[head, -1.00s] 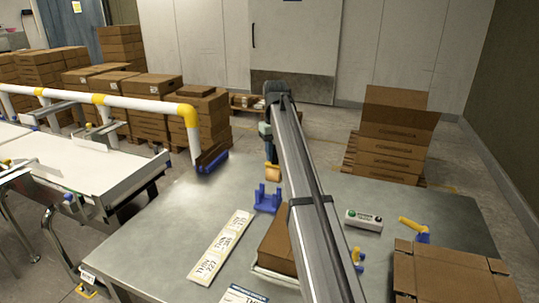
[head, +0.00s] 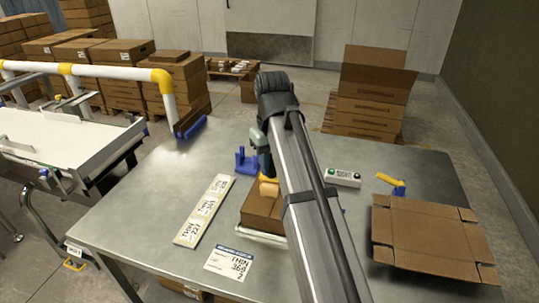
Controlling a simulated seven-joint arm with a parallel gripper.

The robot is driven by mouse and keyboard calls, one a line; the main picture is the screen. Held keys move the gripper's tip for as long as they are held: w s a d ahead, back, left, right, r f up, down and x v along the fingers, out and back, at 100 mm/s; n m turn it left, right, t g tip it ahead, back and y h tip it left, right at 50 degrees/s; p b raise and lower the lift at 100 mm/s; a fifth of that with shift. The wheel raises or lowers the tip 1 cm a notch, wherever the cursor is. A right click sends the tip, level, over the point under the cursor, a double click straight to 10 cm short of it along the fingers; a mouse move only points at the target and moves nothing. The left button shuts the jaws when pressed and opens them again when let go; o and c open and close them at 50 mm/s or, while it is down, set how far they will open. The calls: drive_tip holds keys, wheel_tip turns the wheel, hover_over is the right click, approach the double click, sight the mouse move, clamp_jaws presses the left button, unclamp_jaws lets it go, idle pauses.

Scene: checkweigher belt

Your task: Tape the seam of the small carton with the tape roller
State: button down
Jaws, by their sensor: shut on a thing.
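The small carton (head: 258,212) is brown and sits on a white plate (head: 263,236) near the middle of the steel table. My arm covers its right side, and its seam cannot be made out. My gripper (head: 265,176) points down over the carton's far end. It is shut on the tape roller (head: 268,188), of which a small yellow-orange part shows at the fingertips. I cannot tell whether the roller touches the carton.
A blue holder (head: 246,160) stands just behind the carton, with nothing seen in it. A label strip (head: 202,210) and printed card (head: 229,264) lie left and in front.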

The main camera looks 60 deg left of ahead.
sight(272, 182)
drive_tip(key=shift+f, duration=3.05)
drive_tip(key=shift+f, duration=0.4)
drive_tip(key=shift+w+a, duration=0.1)
